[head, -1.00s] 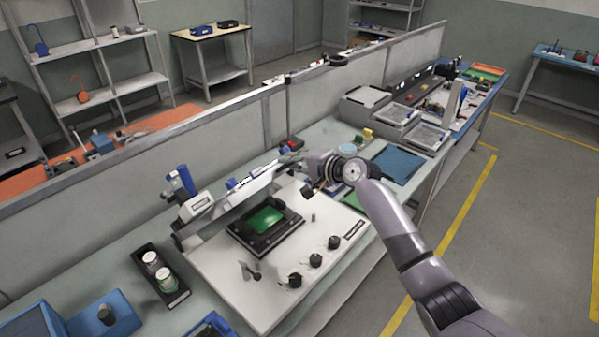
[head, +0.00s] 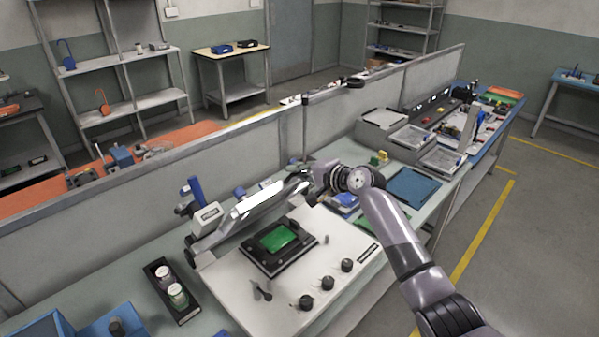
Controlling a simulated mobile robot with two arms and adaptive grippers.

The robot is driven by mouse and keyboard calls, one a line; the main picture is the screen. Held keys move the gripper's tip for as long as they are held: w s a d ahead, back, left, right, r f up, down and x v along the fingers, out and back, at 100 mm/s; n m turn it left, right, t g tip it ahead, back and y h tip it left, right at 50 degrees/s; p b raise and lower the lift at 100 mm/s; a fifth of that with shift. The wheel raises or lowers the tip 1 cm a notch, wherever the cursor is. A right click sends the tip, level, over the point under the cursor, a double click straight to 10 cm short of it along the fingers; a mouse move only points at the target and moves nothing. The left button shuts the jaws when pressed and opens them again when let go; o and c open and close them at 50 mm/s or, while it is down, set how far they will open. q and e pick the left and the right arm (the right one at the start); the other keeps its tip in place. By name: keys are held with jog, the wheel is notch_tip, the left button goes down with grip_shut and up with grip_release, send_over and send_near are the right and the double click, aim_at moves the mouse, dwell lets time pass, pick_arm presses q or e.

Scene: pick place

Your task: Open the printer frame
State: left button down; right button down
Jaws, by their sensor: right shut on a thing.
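The printer (head: 330,275) is a white flat-topped unit on the bench, with a black holder carrying a green board (head: 277,239) on its top. The printer frame (head: 262,205) is a pale panel, tilted up behind the board along the printer's back left side. My right gripper (head: 310,192) is at the frame's right end and is shut on it. The fingertips are small and partly hidden by the wrist, so the exact contact is unclear. My left gripper is not in view.
Black knobs (head: 346,265) stand along the printer's front. A black tray with two jars (head: 172,288) is at its left. A blue mat (head: 412,187) and grey bins (head: 440,159) lie to the right. A grey partition (head: 130,230) runs behind the bench.

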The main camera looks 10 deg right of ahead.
jog(key=c, duration=1.7)
grip_release()
jog(key=shift+s+a, duration=0.15)
jog(key=shift+a, duration=0.25)
jog(key=shift+d, duration=0.2)
jog(key=shift+d, duration=0.1)
jog(key=v, duration=1.2)
